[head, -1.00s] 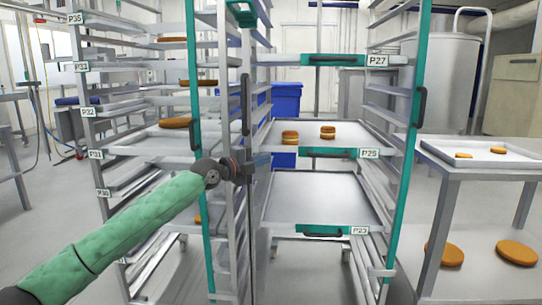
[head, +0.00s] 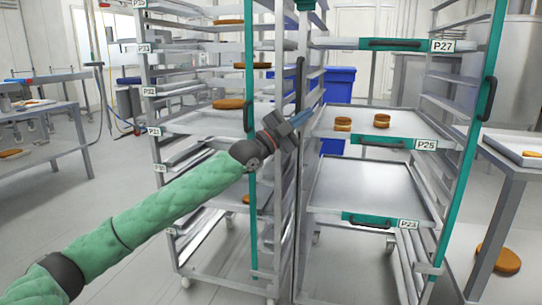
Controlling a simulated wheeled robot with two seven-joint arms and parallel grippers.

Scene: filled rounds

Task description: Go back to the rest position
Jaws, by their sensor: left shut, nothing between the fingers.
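My left gripper (head: 302,116) is at the end of my green-sleeved arm, which comes in from the lower left. It is shut and empty, in front of the upright posts between the two racks. The right rack (head: 452,150) holds tray P25 (head: 352,122) with two small stacks of filled rounds (head: 343,124) and (head: 382,121) on it. Tray P23 (head: 360,188) below is bare. My right gripper does not show.
The left rack (head: 160,190) carries several trays, some with brown rounds (head: 229,104). A table (head: 505,185) stands at the right, and a round (head: 499,259) lies below it. Another table (head: 45,140) is at the far left. The floor at the lower left (head: 130,270) is clear.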

